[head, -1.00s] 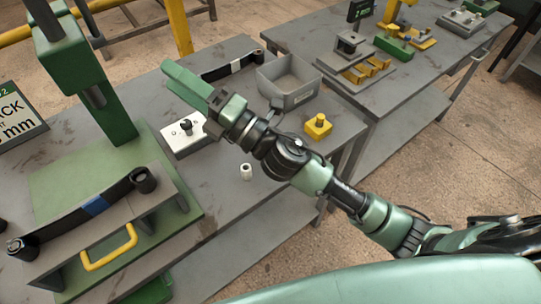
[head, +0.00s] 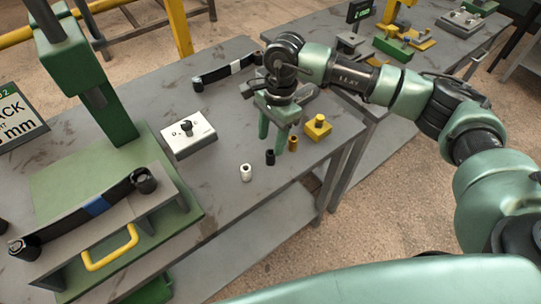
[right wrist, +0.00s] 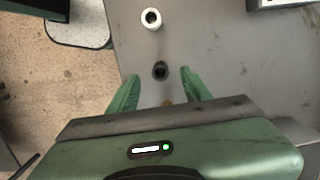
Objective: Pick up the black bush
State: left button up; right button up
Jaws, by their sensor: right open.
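The black bush (head: 270,157) stands upright on the grey workbench, between a white bush (head: 246,172) and a copper-brown bush (head: 293,143). My right gripper (head: 272,142) is open and empty, its green fingers pointing down just behind the black bush in the head view. In the right wrist view the black bush (right wrist: 160,71) lies ahead of the gap between the two fingertips (right wrist: 160,76), roughly centred. The white bush (right wrist: 151,18) is farther off there. I cannot tell the fingertips' exact height above the bench. My left gripper is not in view.
A yellow block with a knob (head: 318,127) stands close right of the gripper. A white box with a black knob (head: 188,136) is to the left. A green press (head: 108,115) and leaf springs stand farther left. The bench's front edge is near the bushes.

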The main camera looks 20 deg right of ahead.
aim_at(270, 154)
notch_tip(270, 154, down, 6)
jog(key=p, duration=0.2)
jog(key=shift+s+r+p, duration=0.1)
jog(key=shift+r+p, duration=0.15)
jog(key=shift+p, duration=0.05)
jog(key=shift+a+f, duration=0.15)
jog(key=shift+f, duration=0.25)
grip_shut()
